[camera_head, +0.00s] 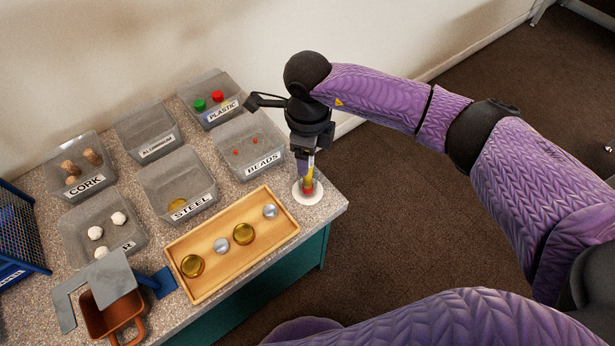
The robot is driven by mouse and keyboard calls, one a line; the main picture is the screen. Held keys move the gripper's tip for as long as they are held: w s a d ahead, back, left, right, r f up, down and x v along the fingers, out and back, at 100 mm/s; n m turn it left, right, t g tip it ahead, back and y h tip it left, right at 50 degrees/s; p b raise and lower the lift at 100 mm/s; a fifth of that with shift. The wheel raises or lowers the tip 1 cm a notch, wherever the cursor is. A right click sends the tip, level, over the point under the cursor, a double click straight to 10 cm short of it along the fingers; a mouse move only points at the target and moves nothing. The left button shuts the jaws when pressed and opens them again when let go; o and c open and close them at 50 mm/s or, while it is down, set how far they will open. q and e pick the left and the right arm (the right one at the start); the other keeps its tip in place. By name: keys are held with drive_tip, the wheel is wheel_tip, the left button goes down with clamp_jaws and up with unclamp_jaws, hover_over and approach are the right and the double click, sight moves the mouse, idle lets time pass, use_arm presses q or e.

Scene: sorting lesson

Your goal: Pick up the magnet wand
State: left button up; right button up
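The magnet wand (309,181), with a yellow shaft and a red lower end, stands upright on a round white base (309,197) at the right corner of the table. My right gripper (306,160) points down right over the wand, with its fingers at the wand's upper part. The fingers hide the top of the wand, and I cannot tell whether they are closed on it. My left gripper is not in view.
A wooden tray (212,289) holding gold and silver discs lies left of the wand. A brown mug (127,317) sits at the front left, partly under a grey piece.

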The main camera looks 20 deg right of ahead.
clamp_jaws()
idle(0.3)
